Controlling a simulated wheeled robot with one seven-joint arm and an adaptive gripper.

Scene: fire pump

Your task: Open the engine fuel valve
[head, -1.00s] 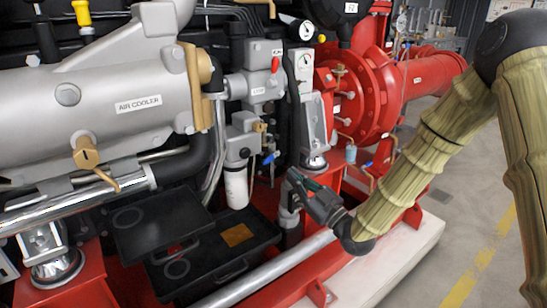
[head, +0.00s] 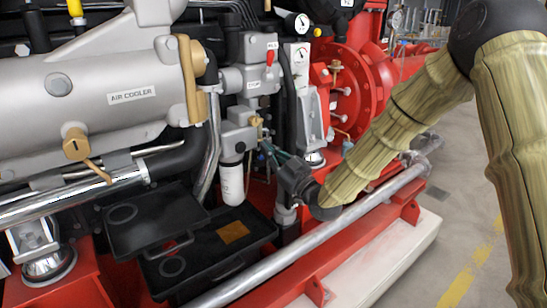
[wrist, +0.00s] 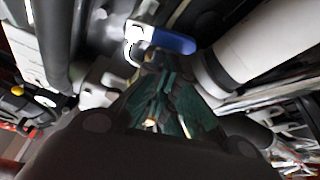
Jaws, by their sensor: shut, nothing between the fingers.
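A small valve lever with a blue grip (wrist: 172,40) shows at the top middle of the wrist view, on a bright metal stem. I take it for the engine fuel valve; no label on it is readable. My gripper (wrist: 158,92) has dark teal fingers, shut and empty, with the tips just below the lever. I cannot tell whether they touch it. In the head view my gripper (head: 268,153) is just right of the white filter (head: 231,184). The blue grip is not clearly visible there, likely hidden by the fingers.
A white cylinder (wrist: 270,45) stands close on the right in the wrist view. A grey housing with a red lever (head: 270,58) is above. Black trays (head: 215,245) lie below left. A silver rail (head: 330,225) runs under my arm.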

